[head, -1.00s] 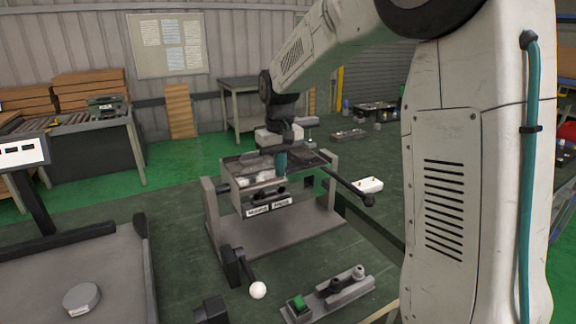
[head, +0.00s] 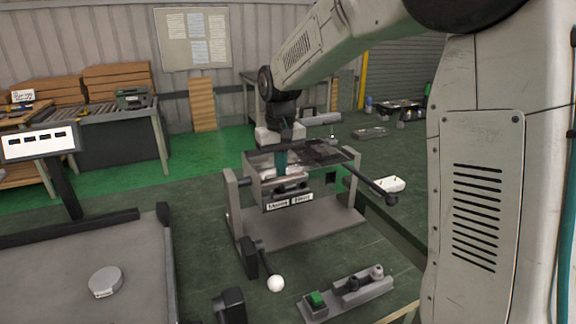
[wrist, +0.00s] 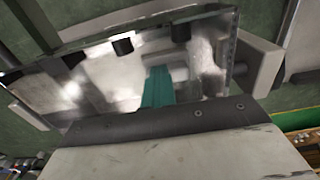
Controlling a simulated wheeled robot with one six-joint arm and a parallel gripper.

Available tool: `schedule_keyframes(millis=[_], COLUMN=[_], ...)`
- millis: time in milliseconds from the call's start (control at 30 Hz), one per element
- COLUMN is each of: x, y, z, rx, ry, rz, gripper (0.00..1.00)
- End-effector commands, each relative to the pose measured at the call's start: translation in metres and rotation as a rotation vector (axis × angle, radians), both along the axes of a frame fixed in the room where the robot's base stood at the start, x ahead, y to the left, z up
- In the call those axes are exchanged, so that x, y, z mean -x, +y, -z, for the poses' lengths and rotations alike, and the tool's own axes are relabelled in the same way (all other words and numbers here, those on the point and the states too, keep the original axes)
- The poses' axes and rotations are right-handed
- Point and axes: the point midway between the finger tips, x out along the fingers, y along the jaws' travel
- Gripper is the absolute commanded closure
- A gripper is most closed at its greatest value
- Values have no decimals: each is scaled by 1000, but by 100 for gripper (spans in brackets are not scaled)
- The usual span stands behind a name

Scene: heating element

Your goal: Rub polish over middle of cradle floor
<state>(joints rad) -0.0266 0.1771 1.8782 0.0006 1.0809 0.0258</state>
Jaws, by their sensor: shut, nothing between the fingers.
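The cradle (head: 291,200) is an open metal box on a grey stand, in the middle of the head view. In the wrist view its shiny metal floor (wrist: 105,85) shows bright and cloudy patches; I cannot tell which are polish and which are reflections. My gripper (head: 281,168) points down into the left part of the cradle in the head view. Its teal fingers (wrist: 157,88) are shut with nothing between them and reach to the floor in the wrist view. Whether the tips touch the floor is hard to tell. The front wall partly hides the tips in the head view.
A dark plate (head: 325,152) covers the cradle's right side, and a black handle (head: 372,186) sticks out there. A white-ball lever (head: 275,284) and a green-button box (head: 345,295) stand in front. A grey table (head: 60,270) with a round puck (head: 106,282) is at left.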

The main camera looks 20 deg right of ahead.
Motion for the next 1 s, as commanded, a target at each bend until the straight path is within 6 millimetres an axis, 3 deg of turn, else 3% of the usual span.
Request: schedule_keyframes(millis=[33, 233, 733, 1000], x=[3, 3, -37, -44], y=[7, 18, 15, 14], z=[8, 7, 5, 4], rx=[-3, -2, 0, 1], ry=[18, 18, 13, 12], rz=[-3, -1, 2, 1], gripper=[100, 100, 100, 100])
